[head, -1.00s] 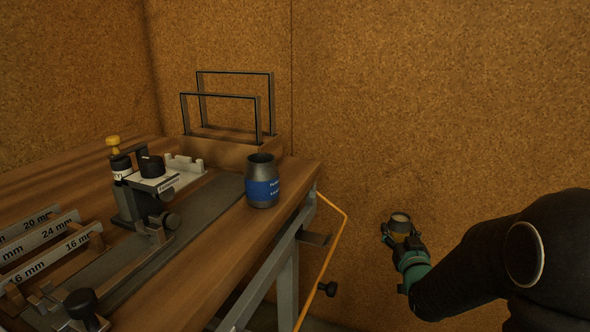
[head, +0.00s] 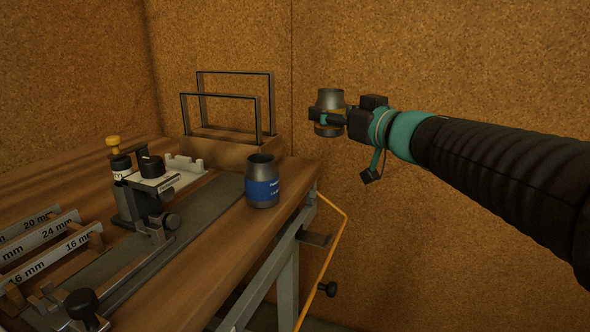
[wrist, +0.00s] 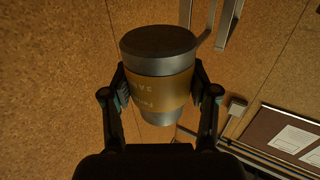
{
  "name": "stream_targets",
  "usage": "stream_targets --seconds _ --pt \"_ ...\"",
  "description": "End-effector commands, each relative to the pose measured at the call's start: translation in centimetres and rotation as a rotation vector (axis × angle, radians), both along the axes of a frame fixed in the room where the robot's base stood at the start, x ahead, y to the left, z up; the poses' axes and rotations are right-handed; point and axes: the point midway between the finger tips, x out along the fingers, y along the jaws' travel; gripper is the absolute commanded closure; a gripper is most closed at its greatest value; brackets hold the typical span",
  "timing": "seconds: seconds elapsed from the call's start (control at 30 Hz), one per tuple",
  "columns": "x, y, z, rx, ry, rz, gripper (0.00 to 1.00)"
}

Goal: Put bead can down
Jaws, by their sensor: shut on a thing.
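The can in my gripper is grey metal with a yellow-brown label band (head: 329,98). The label's text is too small to read, so I cannot tell its contents. My gripper (head: 331,118) is shut on this can, one finger on each side, and holds it in the air to the right of the workbench (head: 225,262). In the wrist view the held can (wrist: 158,58) sits between both fingers. A second grey can with a blue label (head: 262,188) stands upright on the bench near its right edge.
A wooden block with two black frames (head: 235,150) stands at the back of the bench. A metal fixture with a black knob (head: 150,190) and labelled mm strips (head: 45,240) occupy the left. Bare wood lies near the blue-labelled can. A yellow cord (head: 335,250) hangs beside the bench.

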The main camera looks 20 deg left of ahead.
Motion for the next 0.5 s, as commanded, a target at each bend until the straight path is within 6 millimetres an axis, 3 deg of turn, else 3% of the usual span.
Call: stream_targets --seconds 0.17,0.5 --pt "-1.5 -0.1 3.6 0.002 -0.005 -0.024 0.84" --pt "1.9 -2.9 1.7 0.000 0.002 -0.204 0.84"
